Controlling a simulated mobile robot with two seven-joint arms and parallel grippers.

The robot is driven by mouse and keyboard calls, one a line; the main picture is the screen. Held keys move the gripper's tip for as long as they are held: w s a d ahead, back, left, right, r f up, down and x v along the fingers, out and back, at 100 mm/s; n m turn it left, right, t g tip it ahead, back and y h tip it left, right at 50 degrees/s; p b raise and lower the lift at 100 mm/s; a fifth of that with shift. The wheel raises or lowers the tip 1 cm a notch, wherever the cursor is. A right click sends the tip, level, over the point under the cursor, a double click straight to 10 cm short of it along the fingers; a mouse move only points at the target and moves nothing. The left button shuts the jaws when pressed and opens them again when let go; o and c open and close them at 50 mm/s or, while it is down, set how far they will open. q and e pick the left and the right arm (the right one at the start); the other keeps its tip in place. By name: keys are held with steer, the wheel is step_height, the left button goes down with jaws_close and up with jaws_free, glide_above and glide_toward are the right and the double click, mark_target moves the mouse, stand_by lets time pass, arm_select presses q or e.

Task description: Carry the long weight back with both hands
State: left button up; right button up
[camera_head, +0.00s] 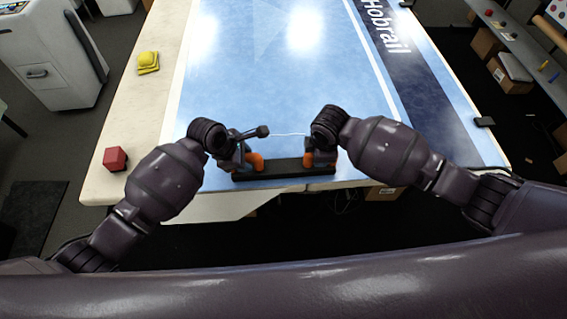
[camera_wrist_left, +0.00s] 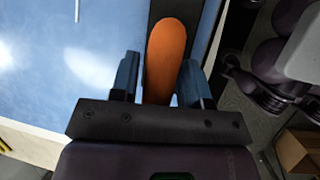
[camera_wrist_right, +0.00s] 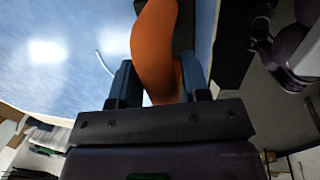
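The long weight (camera_head: 285,171) is a black bar with two orange handles, lying level close to the table's front edge. I cannot tell whether it touches the tabletop. My left gripper (camera_head: 247,161) is shut on the left orange handle (camera_wrist_left: 165,60), which fills most of the space between its fingers in the left wrist view. My right gripper (camera_head: 312,158) is shut on the right orange handle (camera_wrist_right: 155,45), which leans between its fingers in the right wrist view. The handles are partly hidden by the grippers in the head view.
The blue and white table (camera_head: 240,80) is mostly clear beyond the weight. A red block (camera_head: 115,159) and a yellow item (camera_head: 148,62) stand at its left side. A small dark object (camera_head: 485,121) is at the right edge. A dark shape with a round end (camera_head: 262,131) is beside my left gripper.

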arm_select(q)
jaws_close()
arm_select(e)
jaws_close()
stand_by(0.8)
arm_select(q)
steer(key=shift+w+r, duration=0.1)
steer(key=shift+r, duration=0.1)
arm_select(e)
steer(key=shift+w+r, duration=0.15)
steer(key=shift+r, duration=0.1)
